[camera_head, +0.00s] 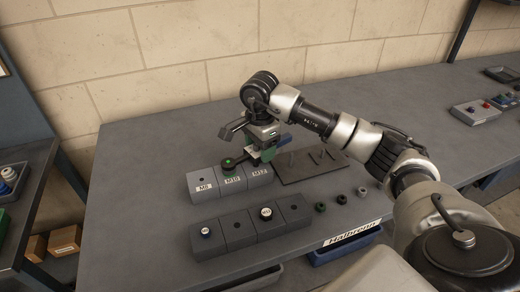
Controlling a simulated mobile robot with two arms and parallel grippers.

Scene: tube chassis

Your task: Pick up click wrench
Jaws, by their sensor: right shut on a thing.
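My right gripper (265,150) is over the grey table, behind the row of labelled blocks, and points down. It is shut on the click wrench, a dark tool with a round head (228,163) that carries a green dot. The head is at the left, over or just behind the M10 block; whether it touches the block I cannot tell. The fingers hide the middle of the tool. My left gripper is not in view.
Grey blocks labelled M8 (204,188), M10 (232,180) and M12 stand below the gripper. A second row of blocks (238,232) stands in front. A dark flat holder (306,172) and small round parts (341,199) lie to the right. The table's left side is clear.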

